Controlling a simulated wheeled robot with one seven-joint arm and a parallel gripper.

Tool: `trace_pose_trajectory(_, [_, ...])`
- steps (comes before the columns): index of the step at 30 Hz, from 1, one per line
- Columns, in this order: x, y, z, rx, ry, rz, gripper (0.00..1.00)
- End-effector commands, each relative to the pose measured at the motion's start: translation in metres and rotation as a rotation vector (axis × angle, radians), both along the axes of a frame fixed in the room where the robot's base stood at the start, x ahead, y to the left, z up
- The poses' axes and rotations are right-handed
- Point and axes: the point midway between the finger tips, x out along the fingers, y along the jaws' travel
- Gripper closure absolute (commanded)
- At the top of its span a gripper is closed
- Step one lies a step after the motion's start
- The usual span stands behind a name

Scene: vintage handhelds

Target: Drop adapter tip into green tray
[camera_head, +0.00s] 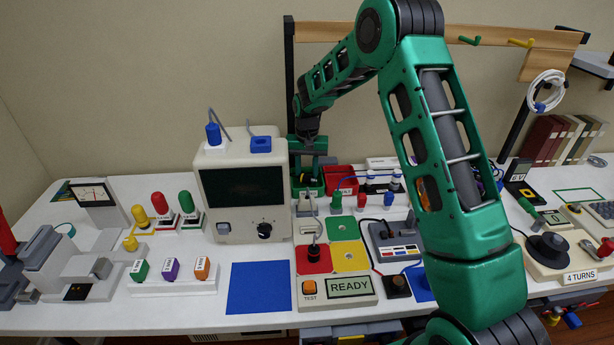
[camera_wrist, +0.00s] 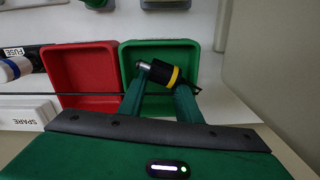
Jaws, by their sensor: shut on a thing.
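The adapter tip (camera_wrist: 160,73) is a short black piece with a yellow band and a silver end, seen in the wrist view. My gripper (camera_wrist: 165,88) is shut on it, one green finger on each side. The tip lies slantwise over the green tray (camera_wrist: 207,53), within its outline; its height above the floor is hard to judge.
A red tray (camera_wrist: 80,66) adjoins the green one on the left in the wrist view. A fuse (camera_wrist: 15,68) and a "SPARE" block (camera_wrist: 20,113) lie beyond it. In the head view, a white console with a dark screen (camera_head: 243,188) stands close left of my gripper.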

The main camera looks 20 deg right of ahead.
Motion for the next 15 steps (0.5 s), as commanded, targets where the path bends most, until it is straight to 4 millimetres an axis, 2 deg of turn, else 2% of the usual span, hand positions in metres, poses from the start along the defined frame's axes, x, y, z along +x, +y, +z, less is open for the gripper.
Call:
trace_pose_trajectory(10, [-0.0001,-0.0001,-0.0074,0.000,0.001,0.000,1.00])
trace_pose_trajectory(11, [0.0000,0.0000,-0.0073,0.000,0.000,0.000,0.64])
trace_pose_trajectory(13, [0.0000,0.0000,-0.0072,0.000,0.000,0.000,0.48])
trace_pose_trajectory(15, [-0.0001,0.0000,-0.0073,0.000,0.001,0.000,0.47])
